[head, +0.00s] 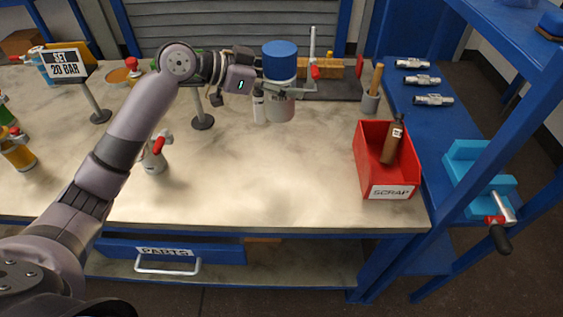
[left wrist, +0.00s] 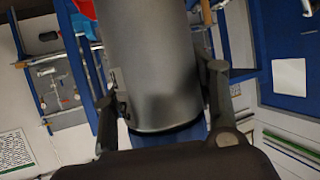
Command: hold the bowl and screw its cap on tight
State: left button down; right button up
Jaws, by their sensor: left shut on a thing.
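The bowl (head: 280,107) is a grey cylinder, held upright over the back of the workbench. A wide blue cap (head: 280,62) sits on its top; I cannot tell how tightly it is seated. My left gripper (head: 283,88) is shut around the bowl just below the cap. In the left wrist view, the grey bowl (left wrist: 155,65) stands between the two dark fingers of the left gripper (left wrist: 163,95), which press on its sides. The gripper hides part of the bowl in the head view. My right gripper is not in view.
A red scrap bin (head: 373,180) holding a brown bottle (head: 391,142) stands at the bench's right front. A pot with a wooden-handled tool (head: 371,98) is right of the bowl. A pressure sign (head: 66,68) stands at left. The bench's middle front is clear.

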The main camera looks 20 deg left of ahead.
pick_arm(q)
notch_tip(320, 180, down, 19)
jog(key=shift+r+p, duration=0.2)
jog(key=shift+p, duration=0.2)
jog(key=shift+f, duration=0.25)
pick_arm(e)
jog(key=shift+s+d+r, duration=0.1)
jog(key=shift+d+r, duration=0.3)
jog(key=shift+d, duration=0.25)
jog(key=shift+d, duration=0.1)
pick_arm(q)
jog(key=shift+f, duration=0.15)
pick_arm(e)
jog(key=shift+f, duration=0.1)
pick_arm(q)
jog(key=shift+f, duration=0.1)
jog(key=c, duration=0.6)
grip_release()
jog(key=shift+c, duration=0.2)
